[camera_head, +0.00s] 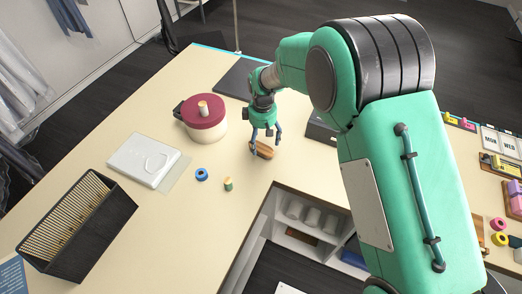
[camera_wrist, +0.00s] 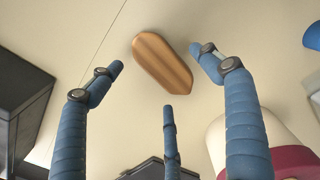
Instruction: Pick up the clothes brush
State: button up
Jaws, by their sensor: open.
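The clothes brush (camera_head: 264,149) is a small oval brown wooden piece lying on the pale table, close to its inner edge. In the wrist view the brush (camera_wrist: 162,63) shows striped wood and lies between and beyond my fingertips. My gripper (camera_head: 267,145) points down at the brush from above in the head view. In the wrist view my gripper (camera_wrist: 160,75) has its blue fingers spread apart with nothing between them. I cannot tell the exact height of the fingertips above the table.
A round pot with a dark red lid (camera_head: 202,113) stands left of my gripper. A dark mat (camera_head: 238,80) lies behind.

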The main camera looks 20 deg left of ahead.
aim_at(263, 145)
jog(key=shift+f, duration=1.65)
jog(key=c, duration=1.3)
